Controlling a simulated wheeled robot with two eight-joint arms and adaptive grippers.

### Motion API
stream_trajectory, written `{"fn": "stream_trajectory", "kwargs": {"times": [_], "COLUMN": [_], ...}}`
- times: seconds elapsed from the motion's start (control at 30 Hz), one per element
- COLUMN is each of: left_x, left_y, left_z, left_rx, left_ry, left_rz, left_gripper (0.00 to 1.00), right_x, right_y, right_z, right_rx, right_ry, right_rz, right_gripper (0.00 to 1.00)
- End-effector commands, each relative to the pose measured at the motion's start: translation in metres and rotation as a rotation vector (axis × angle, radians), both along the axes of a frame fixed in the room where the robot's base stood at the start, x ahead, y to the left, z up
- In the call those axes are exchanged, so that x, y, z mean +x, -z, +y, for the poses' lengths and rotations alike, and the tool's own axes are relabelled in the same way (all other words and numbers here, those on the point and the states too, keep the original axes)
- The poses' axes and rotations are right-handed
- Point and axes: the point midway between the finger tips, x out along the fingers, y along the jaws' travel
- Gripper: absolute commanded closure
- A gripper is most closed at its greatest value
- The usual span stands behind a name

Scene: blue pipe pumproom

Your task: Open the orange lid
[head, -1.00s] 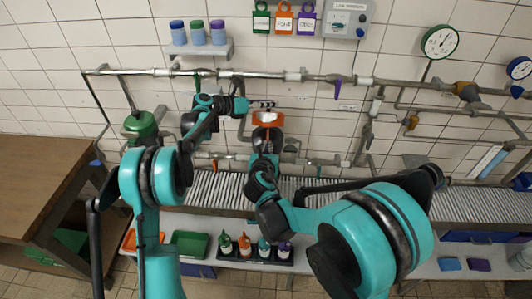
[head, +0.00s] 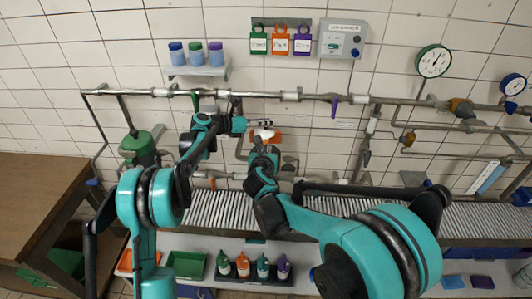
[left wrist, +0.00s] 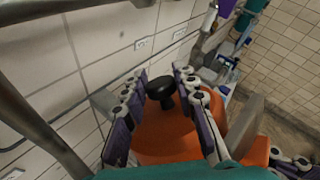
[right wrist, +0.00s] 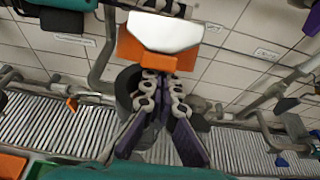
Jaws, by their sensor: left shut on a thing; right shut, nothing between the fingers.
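The orange lid (head: 274,137) is in front of the tiled wall, mid-picture in the head view. A pale patch shows on it. In the left wrist view the orange lid (left wrist: 165,135) carries a black knob (left wrist: 160,88). My left gripper (head: 264,123) is at the lid's top. Its fingers (left wrist: 160,76) are on either side of the knob and shut on it. In the right wrist view the orange lid (right wrist: 135,48) shows a white face. My right gripper (right wrist: 162,78) is shut and empty, just below its orange edge. Whether its tips touch the edge is unclear.
Pipes (head: 330,98) run along the wall behind. A grey slatted conveyor (head: 345,207) lies below. Several bottles (head: 262,267) stand in a tray at the front. A shelf with jars (head: 200,71) and a grey control box (head: 343,38) are on the wall.

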Motion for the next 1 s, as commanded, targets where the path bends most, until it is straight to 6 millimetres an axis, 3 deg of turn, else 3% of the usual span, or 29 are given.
{"fn": "stream_trajectory", "kwargs": {"times": [0.2, 0.23, 0.3, 0.67, 1.0], "left_x": [-0.004, -0.005, -0.005, -0.006, -0.039], "left_y": [0.002, 0.002, 0.002, -0.001, -0.017], "left_z": [-0.001, -0.001, -0.002, 0.002, 0.057], "left_rx": [0.006, 0.005, 0.005, 0.000, 0.005], "left_ry": [0.013, 0.014, 0.015, 0.013, 0.007], "left_rz": [0.005, 0.005, 0.005, 0.005, 0.005], "left_gripper": [1.00, 0.70, 0.51, 0.51, 0.51], "right_x": [0.005, 0.005, 0.005, 0.004, 0.004], "right_y": [-0.004, -0.004, -0.004, -0.003, -0.003], "right_z": [-0.001, -0.001, -0.002, -0.001, -0.001], "right_rx": [-0.004, -0.004, -0.004, -0.003, -0.003], "right_ry": [0.000, 0.000, 0.000, -0.001, 0.000], "right_rz": [-0.008, -0.009, -0.008, -0.006, -0.006], "right_gripper": [1.00, 1.00, 1.00, 1.00, 1.00]}}
